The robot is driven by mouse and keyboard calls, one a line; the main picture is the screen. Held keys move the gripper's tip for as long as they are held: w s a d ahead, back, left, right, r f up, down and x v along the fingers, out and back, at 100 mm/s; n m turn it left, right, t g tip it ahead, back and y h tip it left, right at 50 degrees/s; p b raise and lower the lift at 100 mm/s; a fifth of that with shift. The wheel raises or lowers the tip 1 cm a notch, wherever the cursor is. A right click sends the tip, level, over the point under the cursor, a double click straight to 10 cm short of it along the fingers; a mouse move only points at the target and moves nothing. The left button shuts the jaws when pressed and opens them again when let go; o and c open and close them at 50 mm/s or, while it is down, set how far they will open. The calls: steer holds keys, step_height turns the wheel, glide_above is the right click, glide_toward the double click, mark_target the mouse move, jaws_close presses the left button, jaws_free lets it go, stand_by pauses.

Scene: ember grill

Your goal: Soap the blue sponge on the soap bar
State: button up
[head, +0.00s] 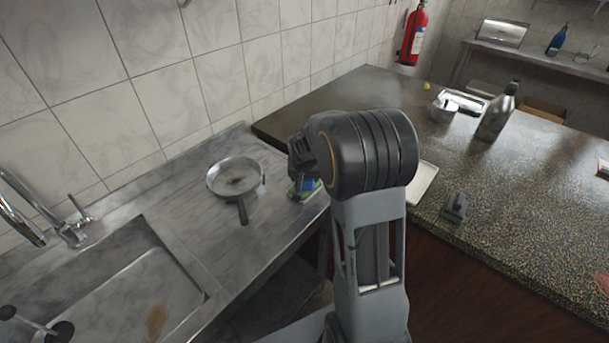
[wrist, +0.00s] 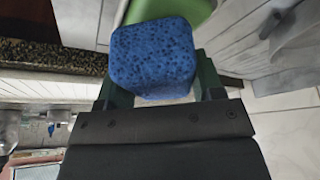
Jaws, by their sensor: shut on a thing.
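My gripper (head: 301,178) is shut on the blue sponge (wrist: 152,58). The sponge sits between the two dark green fingers in the wrist view. In the head view a small part of the sponge (head: 311,184) shows under the gripper, low over the right end of the steel counter. A green thing (wrist: 192,12), which looks like the soap bar, lies just past the sponge in the wrist view. Some green (head: 302,194) also shows below the sponge in the head view. The sponge partly hides it, and I cannot tell whether the two touch.
A frying pan (head: 236,178) stands left of my gripper on the steel counter (head: 190,240), with the sink (head: 150,285) further left. The speckled countertop (head: 540,200) at right holds a grey-green block (head: 455,207), a white tray (head: 424,184) and a bottle (head: 497,112).

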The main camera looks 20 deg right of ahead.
steer(key=shift+f+b, duration=0.65)
steer(key=shift+b, duration=0.1)
stand_by(2.1)
steer(key=shift+r, duration=0.1)
steer(key=shift+r+p, duration=2.2)
steer(key=shift+r, duration=1.3)
